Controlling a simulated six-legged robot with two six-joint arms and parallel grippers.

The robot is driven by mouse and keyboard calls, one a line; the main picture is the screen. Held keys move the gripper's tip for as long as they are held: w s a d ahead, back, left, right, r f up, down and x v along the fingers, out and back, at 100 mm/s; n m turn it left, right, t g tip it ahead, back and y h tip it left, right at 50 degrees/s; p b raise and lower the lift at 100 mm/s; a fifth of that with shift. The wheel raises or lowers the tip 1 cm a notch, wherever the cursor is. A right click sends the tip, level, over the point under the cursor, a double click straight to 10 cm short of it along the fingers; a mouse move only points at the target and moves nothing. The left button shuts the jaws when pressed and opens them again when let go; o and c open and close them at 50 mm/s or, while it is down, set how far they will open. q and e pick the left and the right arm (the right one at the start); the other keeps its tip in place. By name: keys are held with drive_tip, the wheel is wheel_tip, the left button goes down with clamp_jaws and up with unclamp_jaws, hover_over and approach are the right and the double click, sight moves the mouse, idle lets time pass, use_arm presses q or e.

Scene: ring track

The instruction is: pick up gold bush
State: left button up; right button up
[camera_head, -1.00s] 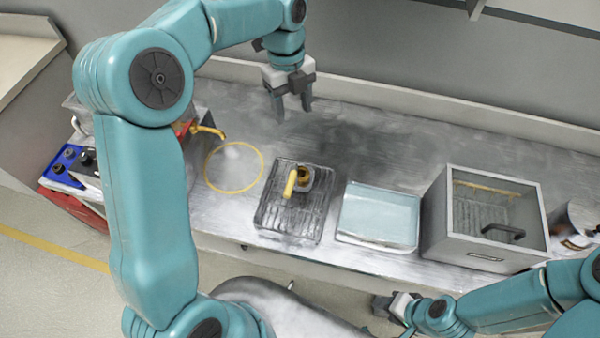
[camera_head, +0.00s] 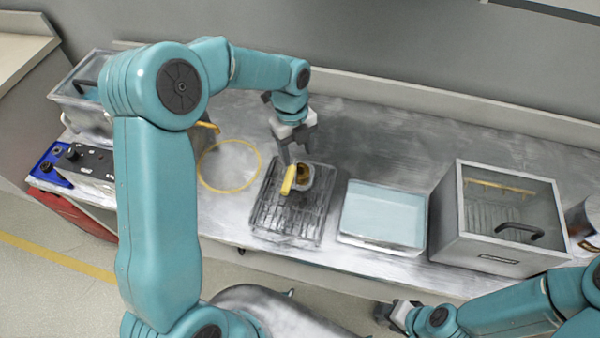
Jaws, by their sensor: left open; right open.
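A gold bush (camera_head: 305,170), a small golden-brown piece with a grey body around it, sits on the dark wire rack (camera_head: 270,215) on the metal bench. A yellow bar-like part (camera_head: 289,180) lies at its left side; I cannot tell whether they are joined. My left gripper (camera_head: 294,157) is open, pointing down just above and behind the bush, close to it. I cannot tell whether a fingertip touches it. My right gripper (camera_head: 387,315) is open and empty, low in front of the bench.
Right of the rack are a tray of pale blue liquid (camera_head: 383,215) and a grey box with a clear lid (camera_head: 490,250). A yellow ring (camera_head: 229,189) is marked on the bench at left. A blue-and-black control unit (camera_head: 70,160) stands further left. The bench behind the tray is clear.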

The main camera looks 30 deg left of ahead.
sight(300, 170)
use_arm(q)
drive_tip(key=f, duration=0.3)
drive_tip(key=d+f, duration=0.1)
drive_tip(key=f, duration=0.1)
drive_tip(key=shift+s+f+p, duration=0.25)
drive_tip(key=shift+p, duration=0.15)
drive_tip(key=shift+s, duration=0.1)
drive_tip(key=c, duration=0.9)
drive_tip(key=shift+r, duration=0.1)
drive_tip(key=shift+c, duration=0.6)
drive_tip(key=shift+r, duration=0.1)
